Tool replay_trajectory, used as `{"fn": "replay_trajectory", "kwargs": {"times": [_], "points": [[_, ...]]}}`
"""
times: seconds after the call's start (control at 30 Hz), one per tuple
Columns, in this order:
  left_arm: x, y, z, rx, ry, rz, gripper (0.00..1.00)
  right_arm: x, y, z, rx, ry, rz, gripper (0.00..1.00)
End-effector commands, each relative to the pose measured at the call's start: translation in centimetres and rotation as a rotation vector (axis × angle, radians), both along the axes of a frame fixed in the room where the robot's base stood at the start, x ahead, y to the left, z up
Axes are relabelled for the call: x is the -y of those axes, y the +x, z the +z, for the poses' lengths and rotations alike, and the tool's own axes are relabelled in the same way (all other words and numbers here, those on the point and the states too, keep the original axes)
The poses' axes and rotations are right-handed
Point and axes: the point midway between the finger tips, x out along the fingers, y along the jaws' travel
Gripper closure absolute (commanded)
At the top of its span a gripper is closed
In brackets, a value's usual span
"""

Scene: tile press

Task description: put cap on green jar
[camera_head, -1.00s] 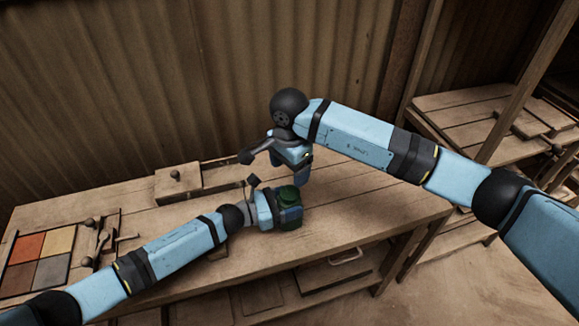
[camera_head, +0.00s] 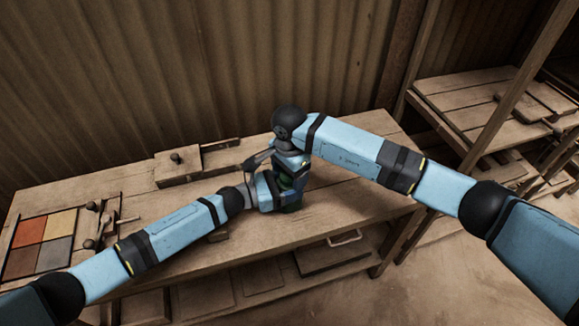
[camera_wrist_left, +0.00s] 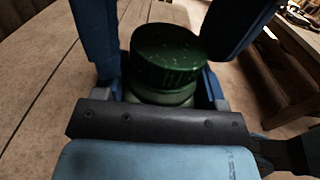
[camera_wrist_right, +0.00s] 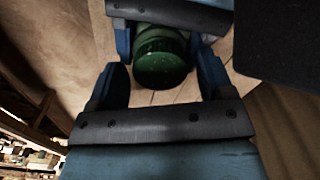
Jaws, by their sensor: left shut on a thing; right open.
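The green jar (camera_wrist_left: 160,97) stands upright, held by my left gripper (camera_head: 282,194). Its fingers sit on both sides of the jar in the left wrist view (camera_wrist_left: 162,88). The dark green speckled cap (camera_wrist_left: 165,55) rests on top of the jar; I cannot tell whether it is tightened. My right gripper (camera_head: 291,176) is directly above and points down. Its open fingers come down on either side of the cap, which also shows between them in the right wrist view (camera_wrist_right: 160,68). Gaps show between those fingers and the cap. The grippers hide most of the jar in the head view.
The wooden bench (camera_head: 345,195) is clear to the right of the jar. A wooden box with a knob (camera_head: 178,170) stands at the back. A tray of coloured tiles (camera_head: 40,246) lies at the left end. A corrugated wall (camera_head: 200,70) stands behind.

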Motion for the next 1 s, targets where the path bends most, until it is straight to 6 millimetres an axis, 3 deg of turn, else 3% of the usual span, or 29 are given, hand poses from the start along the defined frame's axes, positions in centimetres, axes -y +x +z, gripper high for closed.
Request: {"fn": "replay_trajectory", "kwargs": {"times": [0.17, 0.3, 0.4, 0.67, 1.0], "points": [[0.02, 0.00, 0.02, 0.000, 0.000, 0.000, 1.00, -0.01, 0.01, 0.02, 0.000, 0.000, 0.000, 0.26], [0.02, 0.00, 0.02, 0.000, 0.000, 0.000, 1.00, 0.00, 0.01, 0.04, 0.000, 0.000, 0.000, 0.58], [0.03, -0.01, 0.02, 0.000, -0.001, 0.000, 1.00, 0.00, 0.01, 0.04, 0.000, 0.000, 0.000, 0.76], [0.03, -0.01, 0.03, 0.000, -0.001, 0.000, 1.00, 0.04, 0.05, 0.07, 0.000, 0.000, -0.074, 0.76], [0.01, -0.01, 0.02, 0.000, 0.000, 0.000, 1.00, 0.08, 0.09, 0.02, 0.001, 0.000, -0.757, 0.76]]}}
